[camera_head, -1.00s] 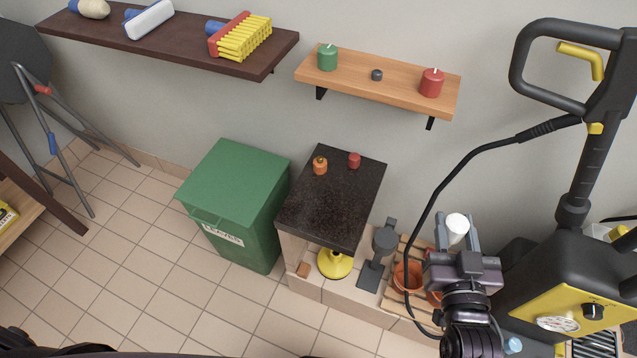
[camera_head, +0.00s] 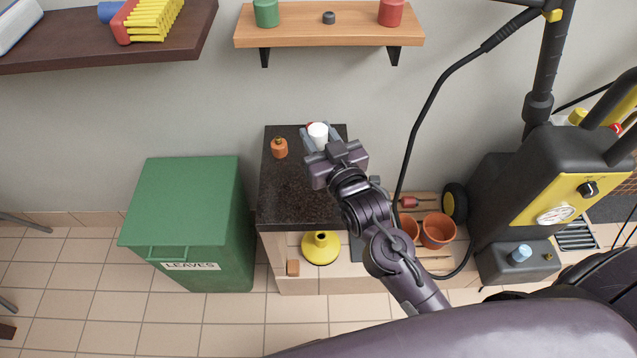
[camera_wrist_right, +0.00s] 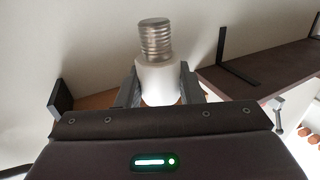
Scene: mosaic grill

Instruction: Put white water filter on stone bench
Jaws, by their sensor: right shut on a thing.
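The white water filter (camera_head: 318,131) is held between the fingers of my right gripper (camera_head: 319,139). In the right wrist view the filter (camera_wrist_right: 160,82) has a white body and a ribbed metal end. The stone bench (camera_head: 288,195) has a dark speckled top on a pale base. My right gripper and the filter appear over the back right part of this top; I cannot tell how high above it. My right arm covers the bench's right edge. My left gripper is not in view.
A wooden shelf (camera_head: 330,37) hangs above. A green bin (camera_head: 188,205) stands to the left. The bench top's front left is clear.

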